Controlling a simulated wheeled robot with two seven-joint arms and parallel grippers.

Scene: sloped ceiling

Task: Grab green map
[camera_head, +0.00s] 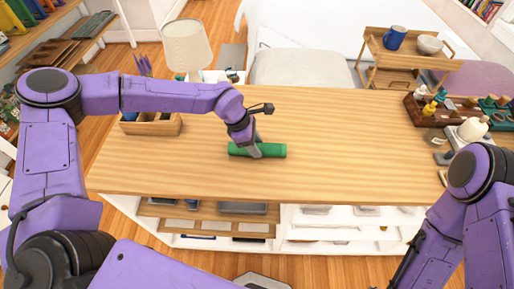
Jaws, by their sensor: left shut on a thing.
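The green map (273,151) is a rolled green cylinder lying sideways on the wooden table (340,140), near its middle. My left gripper (256,153) reaches down from the left and is shut on the map, near its middle. The fingers hide a small part of the roll. The map appears to be at the tabletop; I cannot tell whether it is lifted. My right arm shows at the lower right, but its gripper is not in view.
A wooden organizer box (152,127) and a white lamp (187,45) stand at the left. A small wooden stand with a blue mug (395,38) is behind. The tabletop around the map is clear.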

